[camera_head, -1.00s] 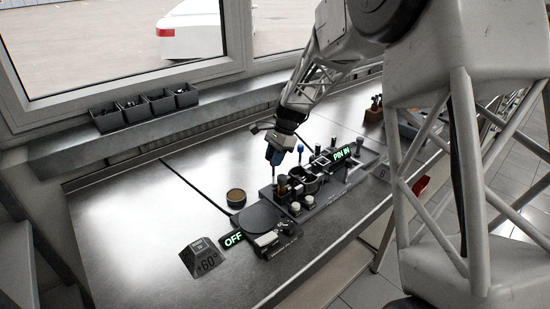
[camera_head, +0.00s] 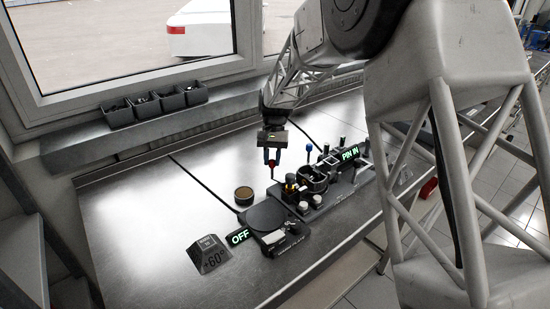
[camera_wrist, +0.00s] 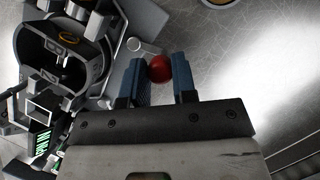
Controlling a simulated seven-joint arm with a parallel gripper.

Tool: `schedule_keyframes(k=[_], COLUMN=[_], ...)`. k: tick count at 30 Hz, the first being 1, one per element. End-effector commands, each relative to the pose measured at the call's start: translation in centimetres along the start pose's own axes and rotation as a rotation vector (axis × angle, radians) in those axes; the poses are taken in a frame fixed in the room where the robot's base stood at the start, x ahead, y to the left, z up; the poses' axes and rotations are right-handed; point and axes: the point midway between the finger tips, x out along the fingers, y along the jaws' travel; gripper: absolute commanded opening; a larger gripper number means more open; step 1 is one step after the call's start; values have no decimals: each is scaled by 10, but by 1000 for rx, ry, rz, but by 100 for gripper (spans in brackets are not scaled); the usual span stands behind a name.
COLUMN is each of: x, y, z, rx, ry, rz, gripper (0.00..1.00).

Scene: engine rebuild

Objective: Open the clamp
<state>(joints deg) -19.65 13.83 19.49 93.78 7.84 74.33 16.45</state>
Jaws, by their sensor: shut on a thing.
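My gripper (camera_wrist: 163,76) points down, with its blue fingers around a red ball knob (camera_wrist: 159,67). In the wrist view the knob sits between the fingertips, near the left finger. In the head view the same knob (camera_head: 271,163) shows at the fingertips, on top of a thin upright lever. I take this lever to be the clamp's handle; its foot is hard to make out beside the dark fixture (camera_head: 322,201). The fixture also shows at the left of the wrist view (camera_wrist: 62,60), with a dark round holder and a ring inside it.
A blue-topped lever (camera_head: 309,147) stands just right of my gripper. A "PIN IN" sign (camera_head: 350,154) and an "OFF" sign (camera_head: 239,236) glow. A round turntable (camera_head: 267,216), a small round tin (camera_head: 243,195) and a "+60°" block (camera_head: 208,255) stand in front. The bench to the left is clear.

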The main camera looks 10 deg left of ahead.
Motion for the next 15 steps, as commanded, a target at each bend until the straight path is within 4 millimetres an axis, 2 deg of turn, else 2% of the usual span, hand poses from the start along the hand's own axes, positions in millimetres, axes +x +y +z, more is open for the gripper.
schedule_keyframes(k=[6, 15], x=[2, 6], y=[-5, -6], z=[8, 14], rx=[-176, -337], ry=[2, 0], rz=[73, 140], gripper=[2, 2])
